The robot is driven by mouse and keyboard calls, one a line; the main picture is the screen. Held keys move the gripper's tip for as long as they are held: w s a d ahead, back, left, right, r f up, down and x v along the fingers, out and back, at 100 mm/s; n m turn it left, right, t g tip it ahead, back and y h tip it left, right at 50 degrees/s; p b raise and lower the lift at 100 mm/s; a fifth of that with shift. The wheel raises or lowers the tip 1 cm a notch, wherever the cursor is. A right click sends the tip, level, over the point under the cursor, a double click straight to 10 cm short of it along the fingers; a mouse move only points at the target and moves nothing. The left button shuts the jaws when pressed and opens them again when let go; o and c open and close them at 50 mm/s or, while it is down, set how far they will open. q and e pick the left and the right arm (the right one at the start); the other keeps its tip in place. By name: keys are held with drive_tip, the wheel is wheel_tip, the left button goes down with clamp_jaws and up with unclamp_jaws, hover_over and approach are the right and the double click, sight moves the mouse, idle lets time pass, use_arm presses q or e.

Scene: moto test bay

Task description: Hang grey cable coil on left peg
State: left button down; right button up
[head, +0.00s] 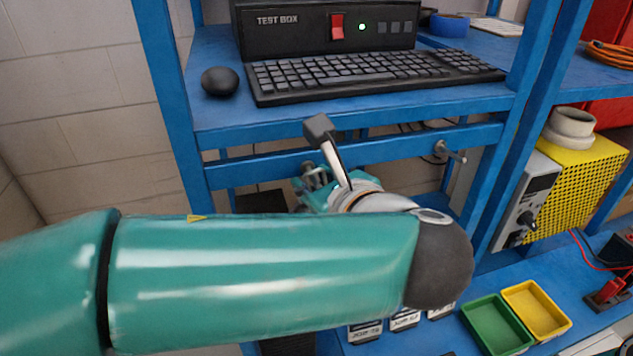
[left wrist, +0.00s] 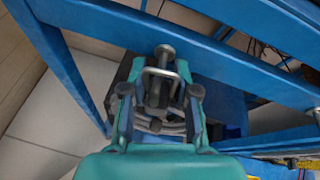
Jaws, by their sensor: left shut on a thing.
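My left gripper (head: 314,180) is at the blue crossbar below the shelf, by the left peg (head: 307,167). My forearm and wrist hide much of it. In the left wrist view its two fingers (left wrist: 160,93) are shut on the grey cable coil (left wrist: 172,127), whose strands show between them. The round-ended left peg (left wrist: 165,51) stands just ahead, in line with the fingers. I cannot tell whether the coil is around the peg or only in front of it. The right peg (head: 452,154) is bare. My right gripper is not in view.
Above the crossbar (head: 400,147), the shelf holds a test box (head: 290,32), keyboard (head: 370,72) and mouse (head: 220,81). A green bin (head: 497,325) and a yellow bin (head: 536,310) are at lower right. A yellow mesh unit (head: 583,180) stands at right.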

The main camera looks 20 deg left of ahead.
use_arm(q)
drive_tip(key=shift+a+f, duration=0.15)
drive_tip(key=shift+f, duration=0.1)
drive_tip(key=c, duration=1.1)
unclamp_jaws()
drive_tip(key=shift+o, duration=1.3)
drive_tip(key=shift+w, duration=0.2)
drive_tip(key=shift+o, duration=0.3)
drive_tip(key=shift+w+a+f, duration=0.15)
drive_tip(key=shift+w, duration=0.1)
drive_tip(key=shift+s, duration=0.1)
